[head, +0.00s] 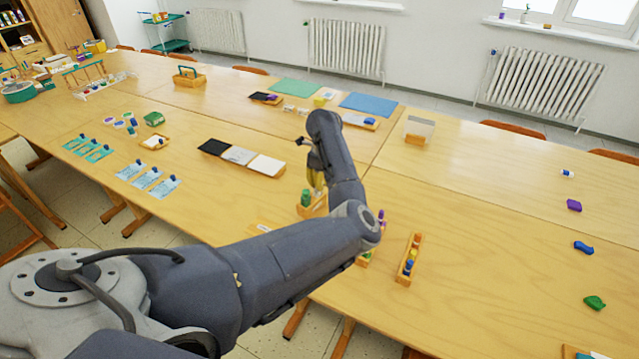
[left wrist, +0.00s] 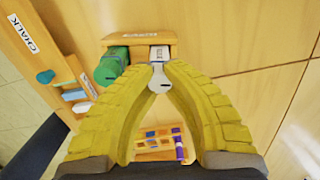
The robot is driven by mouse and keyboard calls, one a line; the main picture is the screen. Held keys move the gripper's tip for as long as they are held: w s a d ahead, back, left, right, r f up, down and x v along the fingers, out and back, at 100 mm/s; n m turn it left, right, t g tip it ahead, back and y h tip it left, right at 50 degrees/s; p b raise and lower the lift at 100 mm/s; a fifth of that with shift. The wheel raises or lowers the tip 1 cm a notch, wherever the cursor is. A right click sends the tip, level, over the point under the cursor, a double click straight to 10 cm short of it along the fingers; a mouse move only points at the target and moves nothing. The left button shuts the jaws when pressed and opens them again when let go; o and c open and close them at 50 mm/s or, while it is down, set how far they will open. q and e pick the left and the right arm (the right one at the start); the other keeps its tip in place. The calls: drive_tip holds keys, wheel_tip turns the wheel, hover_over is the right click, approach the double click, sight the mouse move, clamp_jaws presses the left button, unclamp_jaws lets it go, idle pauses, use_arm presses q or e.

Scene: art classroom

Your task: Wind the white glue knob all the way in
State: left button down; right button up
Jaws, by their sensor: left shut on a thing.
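In the left wrist view, the yellow fingers of my left gripper (left wrist: 158,72) meet at their tips on the white glue knob (left wrist: 159,86), a small round white piece with a dark slot-like mark. Behind it a white block with a label (left wrist: 160,53) sits in a wooden holder (left wrist: 140,39). A green cylinder (left wrist: 110,68) stands beside it in the same holder. In the head view, my left gripper (head: 317,187) is low over the wooden holder (head: 316,210), with the green cylinder (head: 305,197) to its left. The white knob is hidden there. My right gripper is not in view.
A wooden rack marked CHALK (left wrist: 22,35) lies close on the left in the wrist view. A rack of small coloured pieces (head: 409,258) stands to the right of my arm. Black, grey and white panels (head: 240,156) lie behind.

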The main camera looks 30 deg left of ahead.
use_arm(q)
drive_tip(key=shift+n, duration=0.5)
drive_tip(key=c, duration=1.2)
unclamp_jaws()
drive_tip(key=shift+d+r, duration=0.2)
drive_tip(key=shift+r, duration=1.8)
drive_tip(key=shift+d+r, duration=0.15)
drive_tip(key=shift+r, duration=1.85)
